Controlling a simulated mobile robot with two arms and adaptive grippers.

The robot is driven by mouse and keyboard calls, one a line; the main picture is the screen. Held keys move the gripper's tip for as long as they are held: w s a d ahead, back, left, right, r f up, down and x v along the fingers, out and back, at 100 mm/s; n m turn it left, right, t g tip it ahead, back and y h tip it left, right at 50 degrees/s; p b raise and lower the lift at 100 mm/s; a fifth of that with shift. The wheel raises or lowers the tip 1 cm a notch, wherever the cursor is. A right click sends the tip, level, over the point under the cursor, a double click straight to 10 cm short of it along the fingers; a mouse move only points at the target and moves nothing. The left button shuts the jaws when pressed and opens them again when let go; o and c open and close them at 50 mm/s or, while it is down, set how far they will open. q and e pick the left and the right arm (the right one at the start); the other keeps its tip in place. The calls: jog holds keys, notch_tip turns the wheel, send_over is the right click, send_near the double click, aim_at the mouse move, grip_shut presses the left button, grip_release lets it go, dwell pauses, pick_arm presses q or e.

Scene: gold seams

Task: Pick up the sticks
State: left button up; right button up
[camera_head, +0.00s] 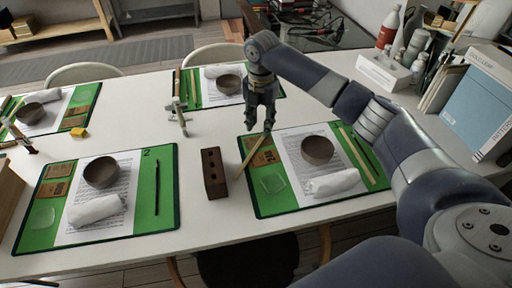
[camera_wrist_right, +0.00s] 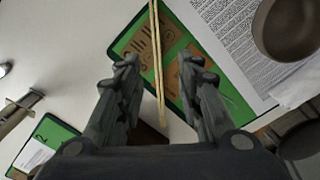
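A pair of thin tan sticks (camera_head: 251,154) lies slanted along the left edge of the near right green mat (camera_head: 262,202). In the right wrist view the sticks (camera_wrist_right: 157,55) run lengthwise between the two fingers, with clear space on both sides. My right gripper (camera_head: 263,126) is over the far end of the sticks, fingers pointing down, open and empty. It also shows in the wrist view (camera_wrist_right: 159,66). Another light stick (camera_head: 354,155) lies at the right of the same mat. My left gripper is not in view.
A brown block with holes (camera_head: 214,173) stands just left of the sticks. A brown bowl (camera_head: 317,150) and a white rolled cloth (camera_head: 334,182) are on the mat. A small metal clamp-like tool (camera_head: 178,115) stands farther left. Bare white table surrounds the block.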

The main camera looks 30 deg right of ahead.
aim_at(258, 144)
jog(key=shift+f, duration=0.9)
jog(key=f, duration=0.4)
jog(key=shift+w+a+f, duration=0.15)
jog(key=shift+a, duration=0.05)
jog(key=shift+f, duration=0.55)
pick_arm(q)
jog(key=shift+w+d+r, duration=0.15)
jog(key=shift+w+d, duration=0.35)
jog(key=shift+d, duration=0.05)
pick_arm(e)
grip_shut()
